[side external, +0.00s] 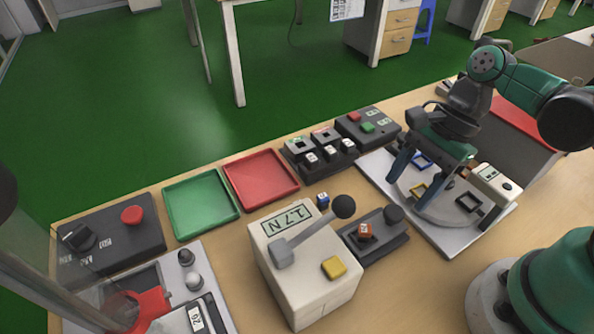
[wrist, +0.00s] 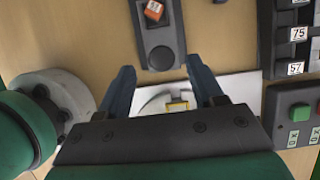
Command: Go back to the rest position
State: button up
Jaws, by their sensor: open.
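My gripper (side external: 410,190) is open above the white plate (side external: 440,240) at the right of the table in the side view. Its dark fingers are spread and hold nothing. In the wrist view the gripper (wrist: 159,70) shows both fingers apart, with the plate (wrist: 240,88) below them. A grey disc with a yellow square frame (wrist: 178,106) shows between the fingers. An orange cube (side external: 364,230) sits on a dark fixture with a round knob, in front of and apart from the gripper; it also shows in the wrist view (wrist: 154,10).
A white box (side external: 310,285) with a display, lever and yellow button stands mid-table. A small blue cube (side external: 323,200) is behind it. Green tray (side external: 181,232) and red tray (side external: 240,203) look empty. A black rack (side external: 318,160) and a button panel (side external: 367,127) line the far edge.

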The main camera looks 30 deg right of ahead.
jog(key=shift+w+d+n, duration=0.15)
jog(key=shift+n, duration=0.35)
jog(key=w+d+r+n+t+h, duration=0.4)
jog(key=w+r+n+t, duration=0.1)
jog(key=n, duration=1.2)
jog(key=shift+r+t+h, duration=0.3)
jog(key=shift+r+t, duration=0.2)
jog(key=shift+t, duration=0.6)
